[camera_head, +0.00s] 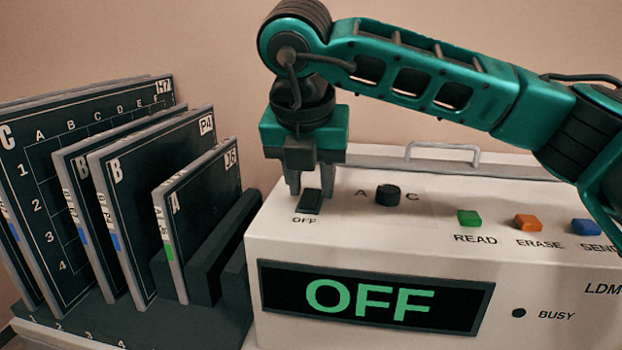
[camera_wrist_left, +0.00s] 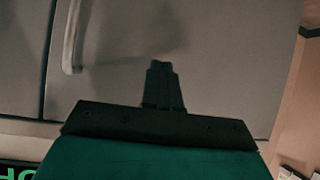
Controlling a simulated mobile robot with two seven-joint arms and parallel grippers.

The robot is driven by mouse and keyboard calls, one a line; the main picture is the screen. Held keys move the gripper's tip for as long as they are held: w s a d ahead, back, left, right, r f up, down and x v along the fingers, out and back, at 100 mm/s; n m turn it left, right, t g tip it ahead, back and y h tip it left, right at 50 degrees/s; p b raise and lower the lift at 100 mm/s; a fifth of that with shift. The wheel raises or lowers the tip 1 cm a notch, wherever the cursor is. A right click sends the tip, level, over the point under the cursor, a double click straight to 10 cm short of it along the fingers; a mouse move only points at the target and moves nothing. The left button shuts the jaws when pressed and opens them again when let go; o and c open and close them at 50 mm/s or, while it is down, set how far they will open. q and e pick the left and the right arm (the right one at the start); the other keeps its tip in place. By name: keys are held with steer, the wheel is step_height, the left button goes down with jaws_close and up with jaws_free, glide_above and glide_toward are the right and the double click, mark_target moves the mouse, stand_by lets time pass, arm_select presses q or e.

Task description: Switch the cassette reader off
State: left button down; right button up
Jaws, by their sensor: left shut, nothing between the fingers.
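The cassette reader (camera_head: 350,235) is a white box whose front display (camera_head: 375,298) reads OFF in green. A small black rocker switch (camera_head: 311,201) with OFF printed below it sits at the left of its top panel. My right gripper (camera_head: 311,190) points down over this switch. Its fingers are apart, one on each side of the switch; whether they touch it I cannot tell. My left gripper (camera_wrist_left: 162,68) shows only in the left wrist view, shut and empty, in front of a pale grey surface. Part of some green lettering shows at that view's lower left corner.
A black selector knob (camera_head: 388,195) and green, orange and blue buttons (camera_head: 528,222) lie right of the switch. A carry handle (camera_head: 443,152) rises behind them. A dark rack (camera_head: 190,325) with several cassettes (camera_head: 120,200) stands close on the left. A grey handle (camera_wrist_left: 73,40) shows in the left wrist view.

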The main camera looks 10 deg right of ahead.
arm_select(q)
steer(key=shift+f, duration=0.1)
arm_select(e)
steer(key=shift+o, duration=1.1)
steer(key=shift+r, duration=0.1)
arm_select(q)
steer(key=p, duration=0.1)
steer(key=r+p, duration=0.1)
steer(key=shift+s+a+r+p, duration=0.1)
steer(key=shift+s+a+p, duration=0.2)
steer(key=shift+a, duration=0.1)
arm_select(e)
steer(key=v, duration=1.2)
steer(key=shift+s+r, duration=0.15)
steer(key=shift+r, duration=0.15)
steer(key=shift+a, duration=0.1)
